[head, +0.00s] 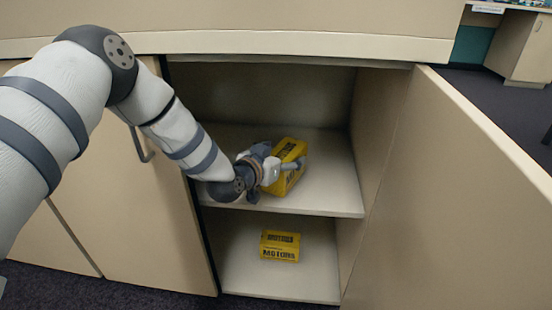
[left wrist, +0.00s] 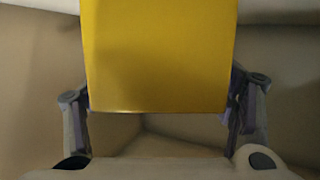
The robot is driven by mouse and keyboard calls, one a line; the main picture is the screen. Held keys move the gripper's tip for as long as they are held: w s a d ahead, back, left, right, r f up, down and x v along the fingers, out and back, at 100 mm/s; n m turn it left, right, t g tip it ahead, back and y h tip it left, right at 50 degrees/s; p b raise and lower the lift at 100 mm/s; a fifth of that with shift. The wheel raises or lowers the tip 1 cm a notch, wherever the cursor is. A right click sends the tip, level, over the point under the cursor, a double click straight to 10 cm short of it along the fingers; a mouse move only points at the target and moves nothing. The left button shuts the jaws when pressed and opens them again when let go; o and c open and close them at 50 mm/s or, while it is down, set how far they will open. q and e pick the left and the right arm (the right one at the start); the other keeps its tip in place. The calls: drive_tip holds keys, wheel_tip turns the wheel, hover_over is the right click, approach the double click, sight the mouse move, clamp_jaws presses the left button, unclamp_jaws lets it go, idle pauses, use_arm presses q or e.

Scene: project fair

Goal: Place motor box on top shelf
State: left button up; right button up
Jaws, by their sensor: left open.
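A yellow motor box (head: 292,151) is on the upper shelf (head: 331,190) of the open cabinet. My left gripper (head: 283,170) is at this box, with its fingers on either side of it. In the left wrist view the box (left wrist: 158,60) fills the upper middle between the two fingers of the gripper (left wrist: 158,100). The jaws are open; whether a finger touches the box I cannot tell. A second yellow box marked MOTORS (head: 280,246) sits on the lower shelf (head: 310,282). My right gripper is not in view.
The cabinet's right door (head: 450,190) stands wide open. A closed door (head: 140,210) with a handle is on the left. The countertop edge (head: 300,43) runs above the opening. The upper shelf has free room to the right of the box.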

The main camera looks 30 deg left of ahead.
use_arm(q)
drive_tip(key=p+v, duration=0.4)
drive_tip(key=v, duration=0.8)
drive_tip(key=s+d+f+g+h, duration=0.1)
drive_tip(key=s+d+f+g, duration=0.2)
drive_tip(key=s+f, duration=0.35)
drive_tip(key=s+d+f+g, duration=0.25)
drive_tip(key=s+f, duration=0.25)
drive_tip(key=f, duration=0.3)
drive_tip(key=s+d+f+g, duration=0.2)
drive_tip(key=s+f+g, duration=0.15)
drive_tip(key=s, duration=0.55)
drive_tip(key=s+d+f+g, duration=0.1)
drive_tip(key=s+f+g, duration=0.3)
drive_tip(key=s, duration=0.6)
drive_tip(key=s+r+g, duration=0.1)
drive_tip(key=s+g, duration=0.3)
drive_tip(key=s, duration=1.1)
drive_tip(key=s+r+g, duration=0.2)
drive_tip(key=s+g, duration=0.2)
drive_tip(key=s, duration=1.1)
drive_tip(key=shift+d+r+g, duration=0.25)
drive_tip(key=shift+d+g, duration=0.1)
drive_tip(key=shift+g, duration=0.05)
